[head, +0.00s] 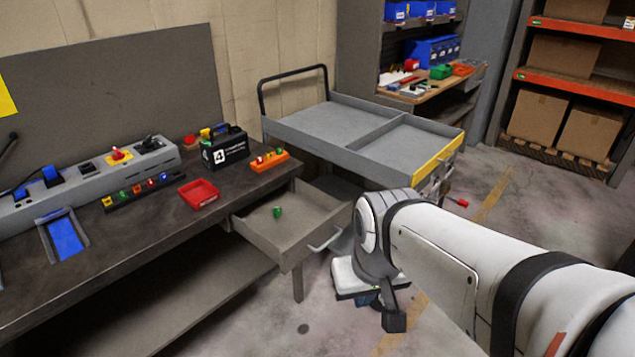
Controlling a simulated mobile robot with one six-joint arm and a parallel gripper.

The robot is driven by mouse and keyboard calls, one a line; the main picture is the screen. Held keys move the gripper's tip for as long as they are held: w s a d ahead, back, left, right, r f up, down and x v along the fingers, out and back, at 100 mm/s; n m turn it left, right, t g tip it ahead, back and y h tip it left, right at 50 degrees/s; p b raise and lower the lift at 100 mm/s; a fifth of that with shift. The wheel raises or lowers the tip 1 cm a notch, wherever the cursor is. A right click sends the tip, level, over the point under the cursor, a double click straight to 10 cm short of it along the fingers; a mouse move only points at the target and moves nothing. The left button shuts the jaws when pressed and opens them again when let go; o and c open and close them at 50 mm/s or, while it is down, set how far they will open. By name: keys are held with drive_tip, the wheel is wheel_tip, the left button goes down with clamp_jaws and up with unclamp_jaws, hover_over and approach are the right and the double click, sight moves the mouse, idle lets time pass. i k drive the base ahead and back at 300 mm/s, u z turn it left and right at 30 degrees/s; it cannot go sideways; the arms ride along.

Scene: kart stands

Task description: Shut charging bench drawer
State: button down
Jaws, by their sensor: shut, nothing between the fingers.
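The charging bench (110,245) stands at the left with a dark top. Its drawer (268,246) is pulled out at the bench's right end, and a small green piece (277,212) stands inside it. The drawer's light handle (325,240) is on its front, facing right. My gripper (394,321) is low, to the right of and nearer than the drawer, pointing down and apart from the handle. It is shut and empty. My white arm comes in from the right and hides some floor behind it.
A grey cart (335,121) with a yellow front edge stands close behind the drawer. The bench top holds a red tray (199,193), a black battery box (225,150) and an orange block (270,161). Shelves with cardboard boxes (537,116) stand at the back right. Some floor is free below the drawer.

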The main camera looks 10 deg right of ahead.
sight(311, 218)
drive_tip(key=z, duration=0.05)
drive_tip(key=i, duration=1)
drive_tip(key=u, duration=0.05)
